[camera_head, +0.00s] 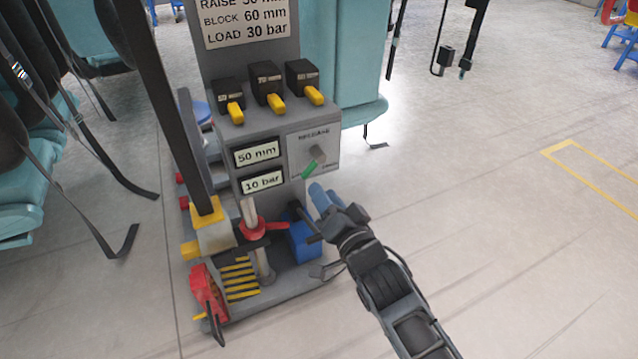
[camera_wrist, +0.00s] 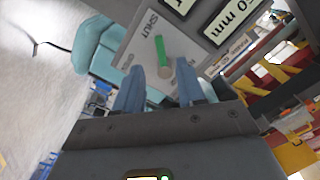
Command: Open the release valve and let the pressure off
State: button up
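The release valve knob (camera_head: 318,153) sits on a light panel (camera_head: 325,140) on the right of the grey console. Its green pointer (camera_head: 308,170) points to the lower left in the head view. In the wrist view the green pointer (camera_wrist: 159,48) lies toward the word SHUT. My gripper (camera_head: 318,190) is just below and in front of the panel in the head view. In the wrist view my gripper (camera_wrist: 160,80) has its two blue fingers apart, with the knob seen between and beyond them. Whether the fingers touch it I cannot tell.
Displays on the console read 50 mm (camera_head: 257,153) and 10 bar (camera_head: 262,181). Several yellow-tipped levers (camera_head: 270,90) sit above. A red handle (camera_head: 252,229) and blue block (camera_head: 301,243) are below. Teal seats (camera_head: 340,60) stand behind.

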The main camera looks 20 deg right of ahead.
aim_at(310, 173)
jog(key=shift+w+p, duration=0.4)
jog(key=shift+w, duration=3.2)
jog(key=shift+c, duration=0.2)
grip_shut()
